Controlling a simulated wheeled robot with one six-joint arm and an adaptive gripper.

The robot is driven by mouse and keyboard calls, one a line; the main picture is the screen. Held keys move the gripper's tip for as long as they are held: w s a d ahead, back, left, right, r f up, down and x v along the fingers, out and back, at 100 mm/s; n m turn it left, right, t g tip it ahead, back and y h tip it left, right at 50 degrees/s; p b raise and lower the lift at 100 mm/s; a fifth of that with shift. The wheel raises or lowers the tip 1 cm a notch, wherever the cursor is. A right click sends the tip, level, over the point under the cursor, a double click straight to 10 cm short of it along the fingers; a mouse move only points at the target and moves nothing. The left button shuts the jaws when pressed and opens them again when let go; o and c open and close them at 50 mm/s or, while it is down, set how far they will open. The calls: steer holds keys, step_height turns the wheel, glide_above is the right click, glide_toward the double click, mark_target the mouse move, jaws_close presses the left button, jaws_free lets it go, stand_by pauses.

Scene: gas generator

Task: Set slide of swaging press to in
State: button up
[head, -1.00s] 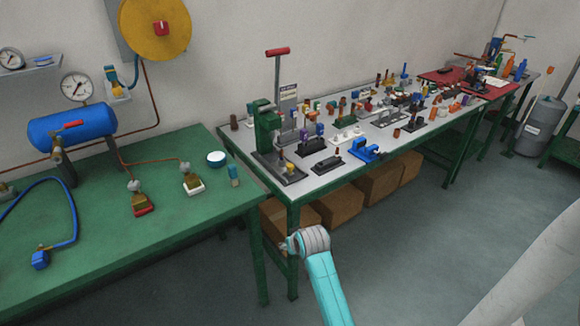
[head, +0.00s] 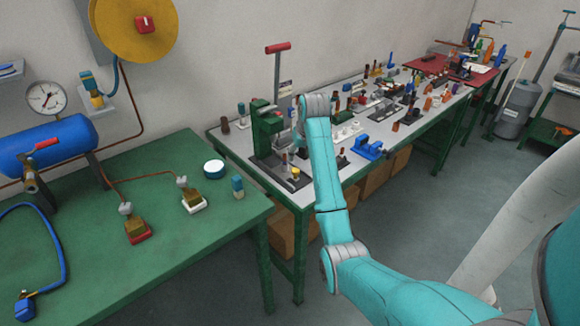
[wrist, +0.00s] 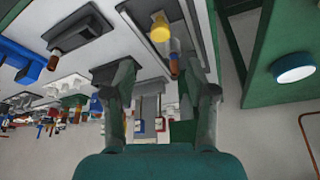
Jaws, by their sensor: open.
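The swaging press (head: 264,130) is a green press with a red-tipped lever on the near left end of the grey bench. A dark base with a yellow piece (head: 295,172) lies in front of it. That yellow piece also shows in the wrist view (wrist: 160,28), beyond my fingertips, with a brown-tipped part (wrist: 174,66) close by. I cannot tell which part is the slide or its position. My gripper (wrist: 164,88) is open, with nothing visibly held between its fingers. In the head view it is beside the press, and my arm hides part of the bench there.
The green table (head: 130,235) on the left holds a blue tank (head: 45,145), valves and a white-blue round container (head: 214,168). Several small tools and a blue vise (head: 368,147) crowd the grey bench (head: 228,138). Open floor lies in front.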

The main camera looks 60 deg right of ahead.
mark_target(296, 170)
steer(key=x, duration=1)
jaws_close()
